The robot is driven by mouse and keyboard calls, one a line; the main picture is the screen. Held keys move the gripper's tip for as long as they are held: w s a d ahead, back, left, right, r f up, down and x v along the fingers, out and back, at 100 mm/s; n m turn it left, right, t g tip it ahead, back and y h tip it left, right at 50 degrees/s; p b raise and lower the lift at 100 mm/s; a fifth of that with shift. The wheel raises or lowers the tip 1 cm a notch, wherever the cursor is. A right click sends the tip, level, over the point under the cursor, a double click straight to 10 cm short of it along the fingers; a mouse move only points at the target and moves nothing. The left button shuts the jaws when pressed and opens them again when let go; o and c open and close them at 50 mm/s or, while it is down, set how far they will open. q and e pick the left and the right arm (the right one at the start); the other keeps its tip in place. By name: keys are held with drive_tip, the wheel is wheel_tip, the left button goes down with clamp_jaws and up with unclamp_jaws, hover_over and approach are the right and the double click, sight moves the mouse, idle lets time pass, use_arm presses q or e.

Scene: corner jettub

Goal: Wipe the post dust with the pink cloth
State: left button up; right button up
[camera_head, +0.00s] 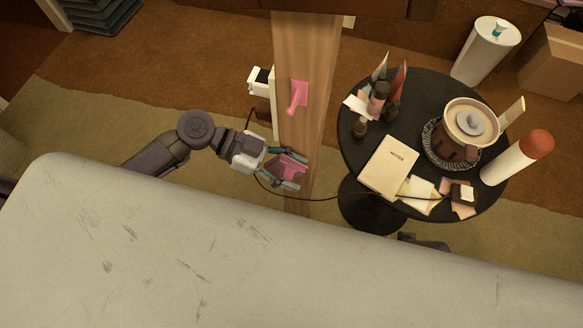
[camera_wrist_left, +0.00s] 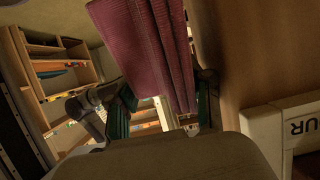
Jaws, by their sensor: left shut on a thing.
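The wooden post (camera_head: 308,55) stands upright in the middle of the head view. My left gripper (camera_head: 290,171) is at the post's lower part, shut on the pink cloth (camera_head: 288,164). In the left wrist view the folded cloth (camera_wrist_left: 145,45) hangs between the two dark green fingers, beside a broad wooden surface (camera_wrist_left: 250,50). The cloth overlaps the post in the head view; I cannot tell whether it touches it. Another pink piece (camera_head: 299,94) is on the post higher up. I cannot make out any dust on the post.
A black round table (camera_head: 355,150) right of the post holds a notebook (camera_head: 390,168), a pot (camera_head: 458,140), bottles and papers. A dark cable (camera_head: 330,199) crosses from the post to the table. A white device (camera_head: 261,80) sits left of the post. A pale surface (camera_head: 150,240) fills the front.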

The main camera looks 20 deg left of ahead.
drive_tip(key=shift+r, duration=0.1)
use_arm(q)
drive_tip(key=shift+w+d, duration=0.1)
drive_tip(key=d, duration=0.3)
drive_tip(key=shift+d, duration=0.4)
drive_tip(key=shift+w+a+b, duration=0.15)
drive_tip(key=shift+a+b, duration=0.85)
drive_tip(key=shift+a, duration=0.35)
drive_tip(key=shift+a+b, duration=0.3)
drive_tip(key=shift+a, duration=0.45)
use_arm(e)
drive_tip(key=w+v, duration=0.1)
drive_tip(key=v, duration=0.8)
drive_tip(key=shift+r+t, duration=0.25)
drive_tip(key=shift+t, duration=0.05)
drive_tip(key=shift+d, duration=0.1)
